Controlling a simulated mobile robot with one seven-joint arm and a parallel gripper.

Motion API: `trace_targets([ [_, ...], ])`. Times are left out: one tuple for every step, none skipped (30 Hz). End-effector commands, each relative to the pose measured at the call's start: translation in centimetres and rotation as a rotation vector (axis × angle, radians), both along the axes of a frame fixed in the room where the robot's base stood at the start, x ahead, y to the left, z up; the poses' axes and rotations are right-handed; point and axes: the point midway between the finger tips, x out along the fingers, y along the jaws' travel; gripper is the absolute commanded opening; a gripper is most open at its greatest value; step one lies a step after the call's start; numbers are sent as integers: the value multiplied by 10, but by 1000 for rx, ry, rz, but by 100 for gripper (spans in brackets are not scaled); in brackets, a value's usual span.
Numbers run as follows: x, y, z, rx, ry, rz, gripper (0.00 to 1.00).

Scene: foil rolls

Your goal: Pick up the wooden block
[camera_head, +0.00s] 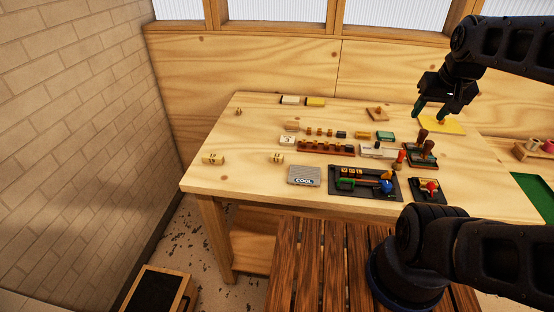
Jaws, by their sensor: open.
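I cannot tell which piece is the wooden block, as several small light wooden pieces stand on the table. One block (212,159) with dark marks is at the left edge, and a similar block (277,157) is to its right. A flat wooden piece (377,114) with a small knob lies farther back, left of my gripper. My gripper (430,111) is open at the back right, its green-tipped fingers pointing down above or beside a yellow sheet (455,126). A small orange-brown thing (441,122) shows near the fingertips; whether they touch it is unclear.
The left part of the table is mostly clear. A brick wall (75,110) stands left.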

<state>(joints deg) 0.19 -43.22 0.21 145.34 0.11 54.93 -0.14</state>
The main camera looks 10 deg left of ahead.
Motion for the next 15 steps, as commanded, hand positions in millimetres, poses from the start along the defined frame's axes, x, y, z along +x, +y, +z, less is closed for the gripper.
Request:
trace_targets([
  [1,1,0,-1,2,4,49],
  [2,2,1,-3,5,10,49],
  [5,3,1,-6,11,20,49],
  [8,5,2,-10,17,31,49],
  [12,7,2,-14,25,44,49],
  [17,11,3,-21,37,64,49],
  [22,14,3,-27,49,83,49],
  [27,18,4,-33,59,103,49],
  [34,23,4,-44,76,133,49],
  [40,27,4,-52,90,156,49],
  [45,32,5,-61,101,178,49],
  [53,38,4,-71,117,208,49],
  [58,43,4,-80,129,231,49],
  [64,48,4,-87,140,254,49],
  [71,56,3,-98,156,285,49],
])
